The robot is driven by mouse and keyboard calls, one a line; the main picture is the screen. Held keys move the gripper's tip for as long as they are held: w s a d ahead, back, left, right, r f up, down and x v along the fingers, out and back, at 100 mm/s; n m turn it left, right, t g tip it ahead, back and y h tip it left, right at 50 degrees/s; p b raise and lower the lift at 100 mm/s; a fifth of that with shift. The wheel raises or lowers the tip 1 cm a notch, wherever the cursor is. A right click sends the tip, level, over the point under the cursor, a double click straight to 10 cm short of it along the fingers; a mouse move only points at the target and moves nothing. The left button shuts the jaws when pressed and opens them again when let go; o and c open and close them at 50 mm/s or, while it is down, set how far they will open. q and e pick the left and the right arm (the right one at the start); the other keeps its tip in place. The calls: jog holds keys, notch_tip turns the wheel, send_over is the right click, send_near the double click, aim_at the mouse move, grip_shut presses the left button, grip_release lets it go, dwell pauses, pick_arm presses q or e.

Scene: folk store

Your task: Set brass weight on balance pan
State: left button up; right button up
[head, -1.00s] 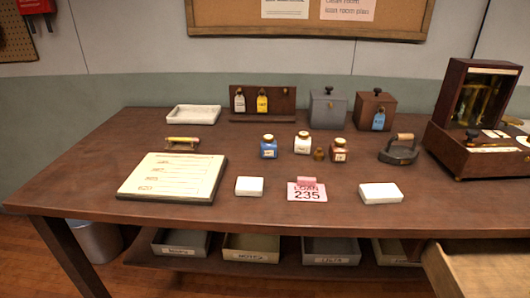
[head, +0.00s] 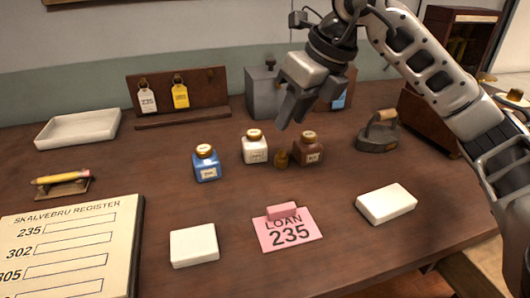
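The balance case (head: 436,40) is at the far right, partly hidden by my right arm. Brass parts show inside it, but I cannot make out the pan clearly. My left gripper is not in view.
A blue jar (head: 206,163), white jar (head: 255,147) and brown jar (head: 308,149) stand near the weight. A flat iron (head: 378,133) is to the right. A pink loan card (head: 289,232) and white blocks (head: 194,245) lie in front. A grey box (head: 262,93) stands behind.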

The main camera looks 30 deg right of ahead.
jog(key=d+h, duration=0.1)
jog(key=d, duration=0.1)
jog(key=b, duration=0.1)
send_near(282, 152)
jog(key=shift+m+h, duration=0.3)
jog(key=shift+m, duration=0.1)
jog(key=x, duration=0.4)
jog(key=shift+s+a+f, duration=0.1)
jog(key=shift+a+f, duration=0.2)
jog(key=shift+f, duration=0.1)
jog(key=shift+w+x, duration=0.15)
jog(key=shift+x, duration=1.3)
jog(key=shift+w+x, duration=0.1)
jog(key=shift+x, duration=1.35)
jog(key=shift+r+t, duration=0.15)
jog(key=shift+t, duration=0.15)
jog(key=c, duration=0.7)
